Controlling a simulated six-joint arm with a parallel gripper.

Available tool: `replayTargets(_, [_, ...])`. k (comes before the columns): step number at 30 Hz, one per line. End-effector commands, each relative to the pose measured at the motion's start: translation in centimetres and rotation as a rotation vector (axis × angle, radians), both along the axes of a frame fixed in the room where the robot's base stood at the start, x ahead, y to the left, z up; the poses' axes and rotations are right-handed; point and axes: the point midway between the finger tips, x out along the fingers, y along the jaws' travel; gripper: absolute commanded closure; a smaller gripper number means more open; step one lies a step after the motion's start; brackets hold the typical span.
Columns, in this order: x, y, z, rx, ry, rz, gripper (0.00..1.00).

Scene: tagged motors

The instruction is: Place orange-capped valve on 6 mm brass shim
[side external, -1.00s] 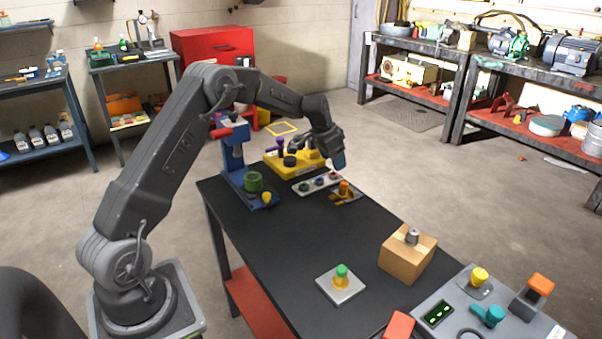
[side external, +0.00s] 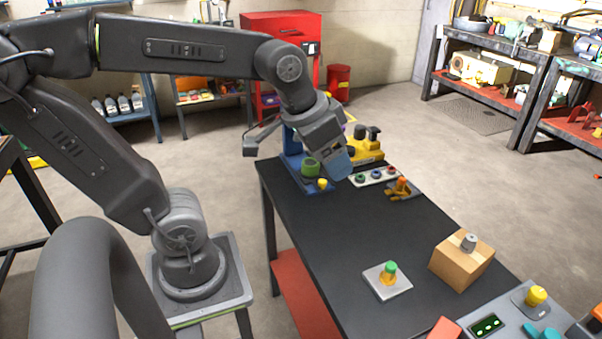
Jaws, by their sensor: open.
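An orange-capped piece (side external: 401,183), which looks like the valve, stands near the far right edge of the black table. It sits on or beside small brownish parts on a grey plate; I cannot tell how they touch. I cannot make out for certain which part is the 6 mm brass shim. My gripper (side external: 337,166) points down over the table's far end, left of the orange-capped piece and apart from it. Its bluish fingertips overlap the right side of a green cylinder (side external: 310,168) in the picture; contact cannot be told. It is open, with nothing visible in it.
A blue stand (side external: 292,150), a yellow fixture (side external: 366,153) and a white strip with several rings (side external: 374,177) crowd the far end. A green-capped piece (side external: 389,270), a cardboard box (side external: 458,265) and a grey panel (side external: 505,309) lie nearer. The table's middle is clear.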

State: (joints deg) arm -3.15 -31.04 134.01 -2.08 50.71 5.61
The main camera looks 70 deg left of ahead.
Motion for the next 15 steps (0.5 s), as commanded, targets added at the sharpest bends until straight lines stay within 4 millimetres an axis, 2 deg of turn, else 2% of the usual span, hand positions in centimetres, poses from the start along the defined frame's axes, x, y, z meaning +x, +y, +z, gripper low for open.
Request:
replayTargets(1, [-1.7, -0.4, -0.4, -0.002, -0.013, 0.003, 0.33])
replayTargets(3, [-3.3, -0.7, -1.0, -0.004, -0.022, 0.011, 0.33])
replayTargets(6, [-4.7, -0.9, -1.6, -0.008, -0.029, 0.021, 0.33])
replayTargets(15, [-5.3, -0.9, -2.0, -0.009, -0.03, 0.026, 0.33])
